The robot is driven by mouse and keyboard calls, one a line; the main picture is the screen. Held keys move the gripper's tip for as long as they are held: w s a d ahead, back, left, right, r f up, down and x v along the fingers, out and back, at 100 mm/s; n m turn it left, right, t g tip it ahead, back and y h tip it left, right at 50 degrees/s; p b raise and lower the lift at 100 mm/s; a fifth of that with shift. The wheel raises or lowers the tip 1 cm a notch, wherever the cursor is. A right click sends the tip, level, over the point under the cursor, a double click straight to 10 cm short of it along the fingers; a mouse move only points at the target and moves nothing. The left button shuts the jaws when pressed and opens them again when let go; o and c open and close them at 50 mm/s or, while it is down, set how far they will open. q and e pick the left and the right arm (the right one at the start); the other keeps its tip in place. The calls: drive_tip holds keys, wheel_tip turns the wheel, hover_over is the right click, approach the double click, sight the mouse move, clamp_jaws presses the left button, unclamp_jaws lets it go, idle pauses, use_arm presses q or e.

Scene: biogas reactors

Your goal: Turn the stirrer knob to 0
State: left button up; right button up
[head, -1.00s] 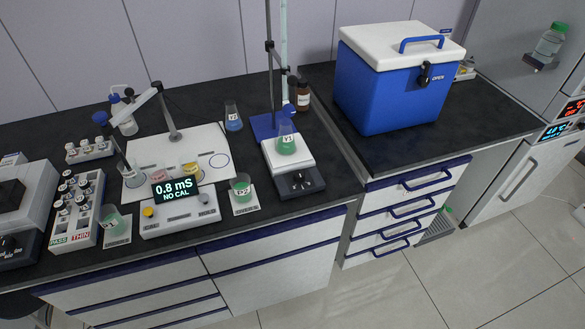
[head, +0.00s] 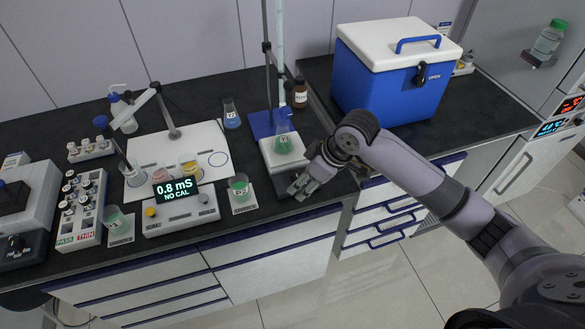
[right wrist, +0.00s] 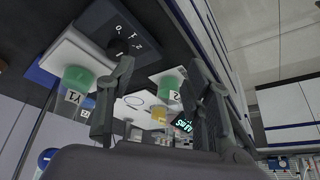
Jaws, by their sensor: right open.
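The stirrer (head: 277,158) has a white top plate and a dark front panel. A conical flask (head: 284,142) of green liquid stands on it. In the right wrist view, its dark panel (right wrist: 97,22) carries white numerals, and the dark knob (right wrist: 117,47) shows just beyond the tip of one finger. My right gripper (head: 302,186) is open and empty at the stirrer's front right corner. In the head view it hides the knob. In the right wrist view its two fingers (right wrist: 160,68) are spread apart, and contact with the knob cannot be told. My left gripper is out of view.
A beaker (head: 239,189) of green liquid stands left of the stirrer, near the conductivity meter (head: 180,211). A stand rod (head: 267,80) rises behind the stirrer. A brown bottle (head: 300,92) and a blue cooler (head: 388,85) are farther back. The bench's front edge runs below my gripper.

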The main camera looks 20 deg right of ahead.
approach(296, 173)
drive_tip(key=p+x, duration=0.3)
drive_tip(key=x, duration=0.5)
drive_tip(key=shift+a+f, duration=0.1)
drive_tip(key=shift+f, duration=0.25)
drive_tip(key=shift+c, duration=0.4)
drive_tip(key=shift+w, duration=0.1)
clamp_jaws()
